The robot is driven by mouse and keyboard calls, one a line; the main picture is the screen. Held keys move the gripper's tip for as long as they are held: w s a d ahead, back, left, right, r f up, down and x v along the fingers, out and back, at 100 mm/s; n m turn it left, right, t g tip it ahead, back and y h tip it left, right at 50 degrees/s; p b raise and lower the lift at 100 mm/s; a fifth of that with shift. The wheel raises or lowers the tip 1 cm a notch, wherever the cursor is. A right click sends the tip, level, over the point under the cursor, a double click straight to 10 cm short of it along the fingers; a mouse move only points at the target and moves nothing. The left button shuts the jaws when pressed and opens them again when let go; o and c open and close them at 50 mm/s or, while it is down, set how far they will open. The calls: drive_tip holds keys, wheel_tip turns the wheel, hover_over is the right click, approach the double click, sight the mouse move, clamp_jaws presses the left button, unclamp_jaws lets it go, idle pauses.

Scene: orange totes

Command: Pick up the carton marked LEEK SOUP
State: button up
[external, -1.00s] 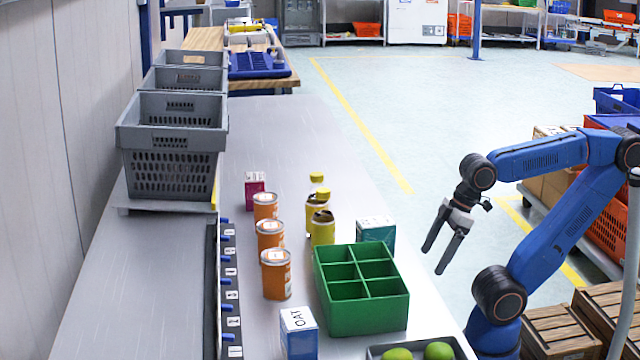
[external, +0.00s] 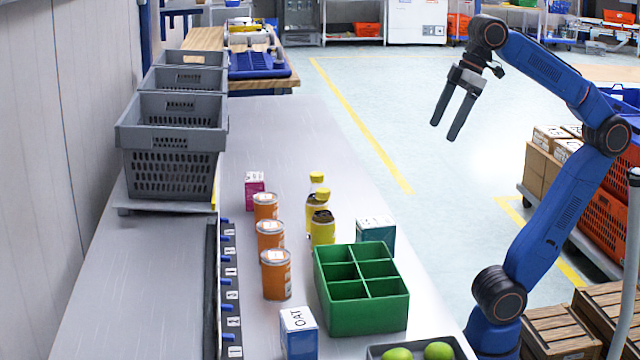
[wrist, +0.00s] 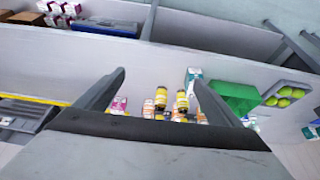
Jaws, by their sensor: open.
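My gripper (external: 444,130) is open and empty, raised high to the right of the bench with its fingers pointing down and left. Its two fingers also frame the wrist view (wrist: 160,92). A teal carton with a white top (external: 376,234) stands behind the green divided box; its lettering is too small to read. It shows in the wrist view (wrist: 193,75) near the right finger. A magenta carton (external: 254,190) stands farther back, its label unreadable. A blue carton with a white top (external: 300,335) is marked OAT. LEEK SOUP cannot be read on any carton.
The green divided box (external: 368,317) has empty compartments. Several orange cans (external: 276,275) and yellow jars (external: 322,230) stand left of the teal carton. A tray (external: 456,347) holds green fruit. Grey crates (external: 172,172) line the left.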

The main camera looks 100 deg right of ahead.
drive_tip(key=w+a+r+n+g, duration=0.1)
drive_tip(key=w+a+n, duration=0.2)
drive_tip(key=w+n, duration=0.25)
drive_tip(key=w+a+n+g, duration=0.2)
drive_tip(key=w+a+n, duration=0.15)
drive_tip(key=w, duration=0.25)
drive_tip(key=n+g+h, duration=0.2)
drive_tip(key=n, duration=0.8)
hover_over(379, 220)
drive_tip(key=a, duration=0.2)
drive_tip(key=f, duration=0.6)
drive_tip(key=d+f, duration=0.1)
drive_tip(key=f, duration=1.1)
drive_tip(key=shift+d+f, duration=0.25)
drive_tip(key=shift+d, duration=0.15)
drive_tip(key=shift+w+d+f, duration=0.1)
drive_tip(key=shift+w+f, duration=0.05)
drive_tip(key=shift+f, duration=0.7)
drive_tip(key=shift+w+d+f, duration=0.1)
drive_tip(key=shift+w+f, duration=0.05)
drive_tip(key=shift+f, duration=0.75)
drive_tip(key=shift+w+f, duration=0.15)
drive_tip(key=shift+f, duration=0.7)
drive_tip(key=c, duration=1.3)
